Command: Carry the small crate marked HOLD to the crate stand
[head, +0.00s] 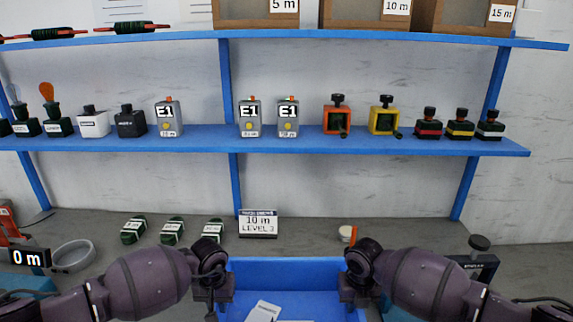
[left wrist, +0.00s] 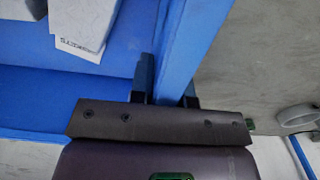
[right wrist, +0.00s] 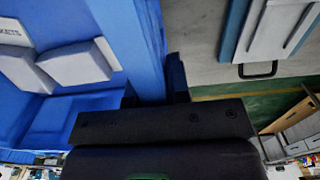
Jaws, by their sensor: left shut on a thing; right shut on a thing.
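A blue crate (head: 285,266) is at the bottom middle of the head view, between my two grippers. My left gripper (head: 222,292) is shut on its left wall; in the left wrist view the blue wall (left wrist: 187,48) passes between the fingers (left wrist: 165,92). My right gripper (head: 350,292) is shut on its right wall, and the right wrist view shows this wall (right wrist: 135,40) between the fingers (right wrist: 155,90). Pale blocks (head: 263,312) lie inside the crate. No HOLD marking can be read. I cannot make out the crate stand.
A blue shelf (head: 300,140) with bottles and boxes stands behind. A dark device (head: 478,262) is at the right.

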